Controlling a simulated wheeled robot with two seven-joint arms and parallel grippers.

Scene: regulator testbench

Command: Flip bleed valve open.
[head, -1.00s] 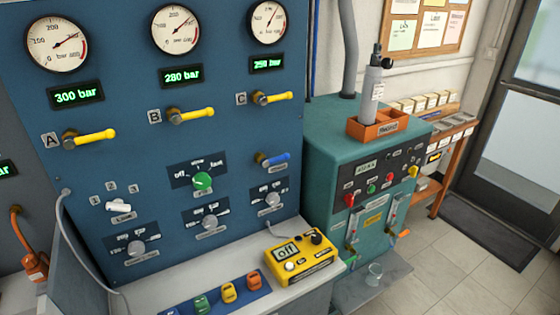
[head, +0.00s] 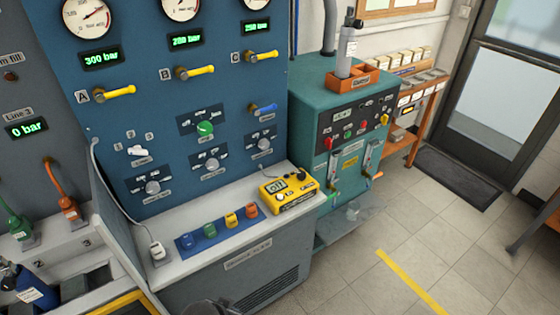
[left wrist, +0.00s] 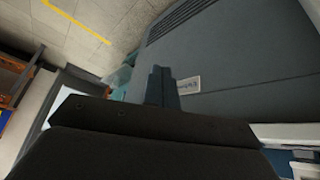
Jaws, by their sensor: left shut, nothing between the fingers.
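A small blue lever valve (head: 263,109) is on the blue panel, below the yellow lever of row C. It is the only blue lever there, its label is too small to read, and its handle points right, roughly level. Yellow levers A (head: 113,93), B (head: 195,72) and C (head: 261,57) also point right. In the left wrist view my left gripper (left wrist: 161,86) is shut and empty, with the grey bench front behind it. It is well away from the blue lever, which that view does not show. Neither gripper's fingers show in the head view.
A yellow meter box (head: 288,191) and a blue strip (head: 186,241) with coloured tags sit on the bench ledge below the panel. A teal cabinet (head: 310,112) stands to the right. The tiled floor (head: 410,240) in front is open.

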